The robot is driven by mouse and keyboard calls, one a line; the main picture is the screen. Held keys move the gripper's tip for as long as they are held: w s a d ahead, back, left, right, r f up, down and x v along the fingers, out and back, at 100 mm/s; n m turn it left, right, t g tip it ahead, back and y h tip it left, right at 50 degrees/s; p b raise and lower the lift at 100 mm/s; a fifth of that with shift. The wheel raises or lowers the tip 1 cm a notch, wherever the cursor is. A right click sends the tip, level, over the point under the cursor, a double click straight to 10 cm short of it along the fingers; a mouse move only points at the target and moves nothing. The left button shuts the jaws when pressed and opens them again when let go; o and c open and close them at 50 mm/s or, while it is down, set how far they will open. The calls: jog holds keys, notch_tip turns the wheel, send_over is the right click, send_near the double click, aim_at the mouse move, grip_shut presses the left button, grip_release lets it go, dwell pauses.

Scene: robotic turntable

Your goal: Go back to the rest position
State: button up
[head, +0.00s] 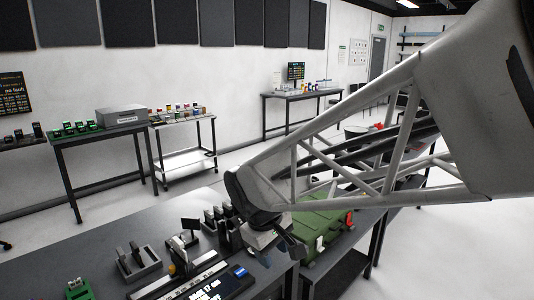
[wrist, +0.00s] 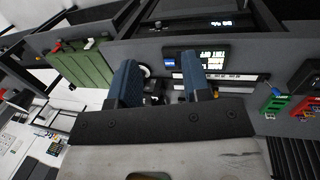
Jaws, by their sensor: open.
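My gripper (head: 290,243) hangs at the end of my arm in the head view, over the right part of the dark workbench (head: 100,245). It also shows in the wrist view (wrist: 162,78), where its two blue fingers stand apart. No held object shows between them; the bench devices appear beyond the fingertips. In the head view my arm covers part of the scene to the right, and the fingertips are small and partly hidden.
A green board (head: 325,228) lies right of my gripper. A black display unit (head: 222,284), a grey holder (head: 138,264) and a small green device (head: 78,289) are on the bench. Dark upright parts (head: 213,218) stand just left of my gripper. Side tables line the back wall.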

jog(key=s+d+m+t+y, duration=0.1)
jog(key=s+d+m+y, duration=0.1)
jog(key=s+d+m, duration=0.7)
jog(key=s+d, duration=0.7)
jog(key=d, duration=0.1)
jog(key=shift+s+d, duration=0.15)
jog(key=shift+s, duration=0.1)
